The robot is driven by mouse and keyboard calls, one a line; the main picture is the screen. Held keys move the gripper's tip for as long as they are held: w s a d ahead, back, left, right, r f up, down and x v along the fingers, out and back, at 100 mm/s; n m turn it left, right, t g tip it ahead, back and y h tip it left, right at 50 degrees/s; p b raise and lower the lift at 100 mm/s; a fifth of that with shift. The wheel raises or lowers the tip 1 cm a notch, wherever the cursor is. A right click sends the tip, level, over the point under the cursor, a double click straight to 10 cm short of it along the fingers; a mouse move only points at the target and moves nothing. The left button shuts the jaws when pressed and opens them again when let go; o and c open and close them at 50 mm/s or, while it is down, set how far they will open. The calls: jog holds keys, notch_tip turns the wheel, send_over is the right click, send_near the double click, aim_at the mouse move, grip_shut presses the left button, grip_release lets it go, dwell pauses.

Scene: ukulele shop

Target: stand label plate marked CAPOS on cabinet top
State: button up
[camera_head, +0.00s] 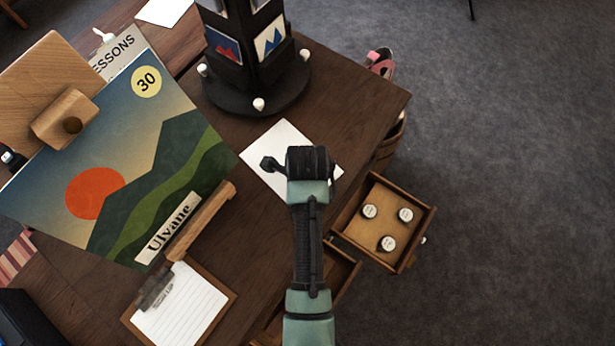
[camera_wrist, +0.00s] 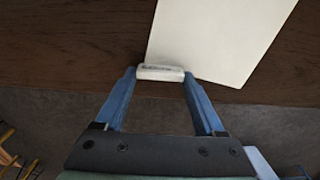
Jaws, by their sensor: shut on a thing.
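My gripper (camera_wrist: 158,76) is shut on a small white label plate (camera_wrist: 160,72), held between the two blue fingertips in the wrist view. Dark marks show on the plate, too small to read. The dark wooden cabinet top (camera_wrist: 70,50) lies beyond the plate, with its front edge close to the fingertips. I cannot tell whether the plate touches the top. In the head view my arm reaches over the right part of the cabinet top (camera_head: 345,107), and the fingertips and plate are hidden under the wrist.
A white sheet (camera_head: 285,135) lies on the top beside my gripper. A black display stand (camera_head: 255,85) is behind it. A poster on an easel (camera_head: 130,170) and a clipboard (camera_head: 185,305) are left. An open drawer (camera_head: 400,228) with three round white-topped items juts out right.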

jog(key=o, duration=1.3)
